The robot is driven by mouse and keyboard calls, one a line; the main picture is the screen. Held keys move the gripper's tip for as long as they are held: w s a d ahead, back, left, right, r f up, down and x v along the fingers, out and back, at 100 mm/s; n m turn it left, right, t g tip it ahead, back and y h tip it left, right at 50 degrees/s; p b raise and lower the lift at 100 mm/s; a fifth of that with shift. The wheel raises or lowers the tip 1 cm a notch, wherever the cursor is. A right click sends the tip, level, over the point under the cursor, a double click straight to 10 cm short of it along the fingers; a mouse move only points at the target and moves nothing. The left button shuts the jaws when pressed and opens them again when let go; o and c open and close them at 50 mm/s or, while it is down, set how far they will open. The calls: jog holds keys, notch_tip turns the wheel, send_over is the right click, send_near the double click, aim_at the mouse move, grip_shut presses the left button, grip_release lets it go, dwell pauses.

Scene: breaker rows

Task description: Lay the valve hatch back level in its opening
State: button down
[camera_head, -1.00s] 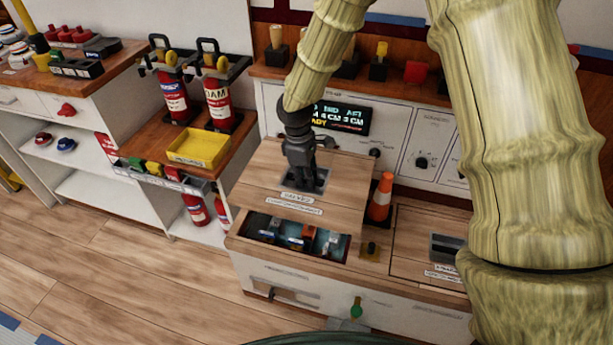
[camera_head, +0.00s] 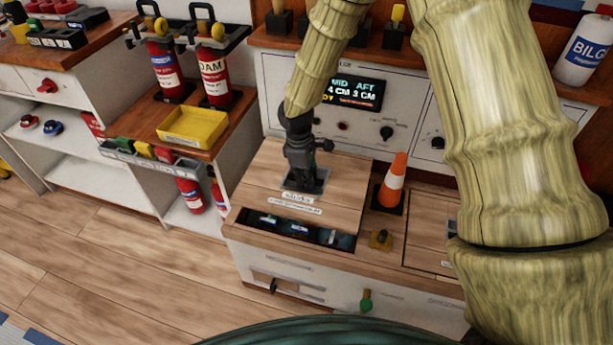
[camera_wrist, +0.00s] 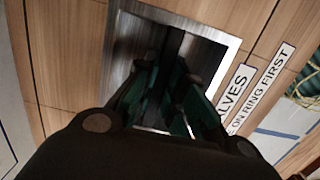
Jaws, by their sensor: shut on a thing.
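The valve hatch (camera_head: 343,190) is a wooden panel with a "VALVES" label along its front edge and a metal recess in its middle. It lies over most of its opening (camera_head: 300,231). A dark strip of the opening shows along the front, with fittings inside. The hatch is not level in the opening; its front edge sits above it. My gripper (camera_head: 304,180) points down into the recess and is shut on the hatch's pull.
A second hatch (camera_head: 427,232) lies further right, partly behind my arm. A yellow tray (camera_head: 193,127) and extinguishers are at left.

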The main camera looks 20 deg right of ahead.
aim_at(307, 190)
jog(key=shift+r+p, duration=0.2)
jog(key=shift+p, duration=0.4)
jog(key=shift+f+b, duration=0.85)
jog(key=shift+f, duration=2.2)
jog(key=shift+f, duration=2.25)
jog(key=c, duration=1.4)
grip_release()
jog(key=shift+s, duration=0.1)
jog(key=r, duration=0.8)
jog(key=w+a+r, duration=0.1)
jog(key=r, duration=0.2)
jog(key=shift+r, duration=0.4)
